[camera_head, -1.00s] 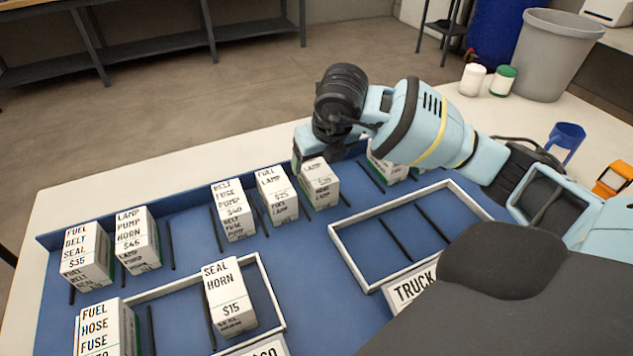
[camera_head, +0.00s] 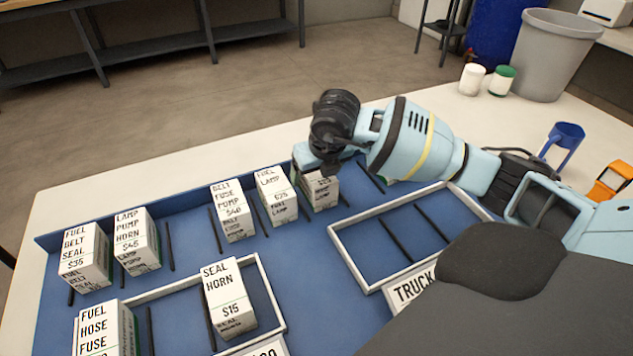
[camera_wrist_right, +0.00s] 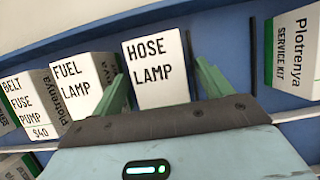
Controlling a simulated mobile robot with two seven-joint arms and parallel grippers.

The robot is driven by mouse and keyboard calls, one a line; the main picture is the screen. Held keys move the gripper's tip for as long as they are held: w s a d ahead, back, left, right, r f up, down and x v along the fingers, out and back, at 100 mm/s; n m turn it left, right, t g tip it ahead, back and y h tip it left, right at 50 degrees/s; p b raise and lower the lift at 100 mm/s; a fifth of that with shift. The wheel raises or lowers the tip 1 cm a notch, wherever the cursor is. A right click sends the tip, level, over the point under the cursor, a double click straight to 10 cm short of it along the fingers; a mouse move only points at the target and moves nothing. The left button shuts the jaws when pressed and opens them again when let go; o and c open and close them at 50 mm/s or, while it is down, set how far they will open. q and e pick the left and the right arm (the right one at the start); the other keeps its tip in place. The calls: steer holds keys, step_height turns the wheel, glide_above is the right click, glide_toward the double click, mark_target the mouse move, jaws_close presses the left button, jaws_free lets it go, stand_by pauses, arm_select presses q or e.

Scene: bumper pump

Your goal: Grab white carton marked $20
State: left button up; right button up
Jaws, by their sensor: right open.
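The white HOSE LAMP carton (camera_head: 322,192) stands upright in the back row of the blue tray, its top partly covered by my right gripper (camera_head: 318,162). Its price is hard to read now; the earlier head view shows $20 on it. In the right wrist view, the HOSE LAMP carton (camera_wrist_right: 157,72) stands between the two spread green fingers of my right gripper (camera_wrist_right: 160,85). The gripper is open, and I cannot tell whether either finger touches the carton. My left gripper is out of view.
The FUEL LAMP carton (camera_head: 276,198) marked $25 stands close on the left, then the $40 carton (camera_head: 233,210). A Plotrenya SERVICE KIT carton (camera_wrist_right: 296,50) stands to the right in the wrist view. The white-framed TRUCK bay (camera_head: 343,256) looks empty of cartons.

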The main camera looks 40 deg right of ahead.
steer(key=shift+f, duration=0.25)
steer(key=shift+c, duration=0.2)
steer(key=c, duration=1.2)
